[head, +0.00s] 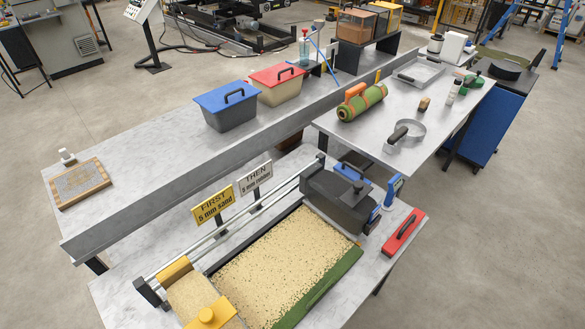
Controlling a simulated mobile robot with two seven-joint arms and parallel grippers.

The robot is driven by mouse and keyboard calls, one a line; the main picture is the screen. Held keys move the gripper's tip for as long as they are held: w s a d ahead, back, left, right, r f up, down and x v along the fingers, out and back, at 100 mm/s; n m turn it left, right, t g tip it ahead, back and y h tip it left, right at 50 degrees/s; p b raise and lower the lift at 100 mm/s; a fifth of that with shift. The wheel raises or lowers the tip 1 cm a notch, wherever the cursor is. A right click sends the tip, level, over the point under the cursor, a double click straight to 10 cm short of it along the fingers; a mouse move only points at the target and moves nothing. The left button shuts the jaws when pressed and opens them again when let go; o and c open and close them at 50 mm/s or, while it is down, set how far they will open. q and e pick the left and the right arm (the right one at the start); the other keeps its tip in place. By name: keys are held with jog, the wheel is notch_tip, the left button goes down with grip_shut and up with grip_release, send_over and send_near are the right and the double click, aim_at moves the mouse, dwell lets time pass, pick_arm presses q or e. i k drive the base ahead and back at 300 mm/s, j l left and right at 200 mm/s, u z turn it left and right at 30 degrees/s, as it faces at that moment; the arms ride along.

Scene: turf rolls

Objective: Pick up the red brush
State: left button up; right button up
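The red brush (402,234) is a flat red block with a dark grip on top. It lies at the right edge of the grey front bench (130,284), to the right of the sand-covered turf tray and in front of a blue-and-white upright tool (393,190). Nothing covers it. Neither of my grippers shows in the head view.
Blue-lidded (225,98) and red-lidded (277,75) tubs sit on the long bench. A rolled turf (362,102) lies on the right table.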

aim_at(392, 246)
jog(key=i+l+z, duration=0.1)
jog(key=i+l, duration=0.15)
jog(key=i, duration=0.15)
jog(key=i+l+z, duration=0.15)
jog(key=i, duration=0.25)
jog(key=i+l+z, duration=0.1)
jog(key=i, duration=0.35)
jog(key=l, duration=0.05)
